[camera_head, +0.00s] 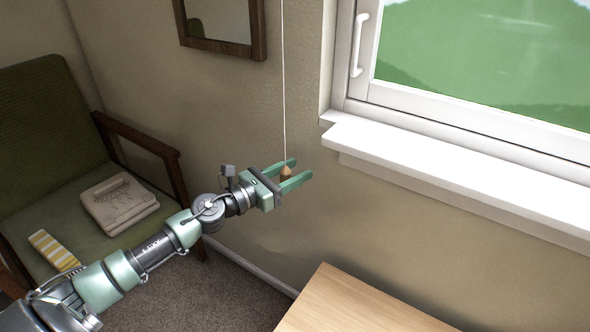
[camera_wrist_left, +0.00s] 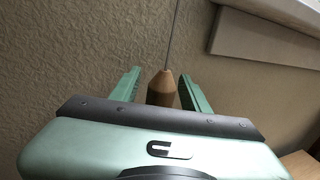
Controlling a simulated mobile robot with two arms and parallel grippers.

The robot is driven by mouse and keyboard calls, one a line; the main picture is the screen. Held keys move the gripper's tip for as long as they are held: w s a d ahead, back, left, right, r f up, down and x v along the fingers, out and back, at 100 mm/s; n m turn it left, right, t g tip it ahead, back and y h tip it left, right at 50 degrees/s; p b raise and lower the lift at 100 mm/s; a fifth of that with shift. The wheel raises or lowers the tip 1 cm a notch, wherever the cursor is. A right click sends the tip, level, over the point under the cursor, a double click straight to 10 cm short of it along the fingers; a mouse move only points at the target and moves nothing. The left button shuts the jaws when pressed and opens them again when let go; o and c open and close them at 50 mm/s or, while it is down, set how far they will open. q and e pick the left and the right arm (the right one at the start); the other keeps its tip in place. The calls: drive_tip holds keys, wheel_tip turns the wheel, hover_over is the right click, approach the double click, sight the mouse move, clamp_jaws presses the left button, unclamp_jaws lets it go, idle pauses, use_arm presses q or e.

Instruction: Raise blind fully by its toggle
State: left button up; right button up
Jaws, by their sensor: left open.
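The toggle (camera_head: 286,172) is a small tan wooden piece hanging at the lower end of a thin pale cord (camera_head: 283,80) in front of the wall. My left gripper (camera_head: 299,172) is open, with its two green fingers on either side of the toggle. In the left wrist view the toggle (camera_wrist_left: 162,88) stands upright between the fingers, with a gap visible on each side. Its lower end is hidden by the gripper body. The window (camera_head: 480,60) shows green outside; the blind itself is not in view. My right gripper is not in view.
A white window sill (camera_head: 450,165) juts out to the right of the gripper. A wooden desk corner (camera_head: 350,305) is below. A framed mirror (camera_head: 222,25) hangs above.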

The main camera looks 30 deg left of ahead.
use_arm(q)
drive_tip(key=shift+w, duration=0.15)
clamp_jaws()
idle(1.4)
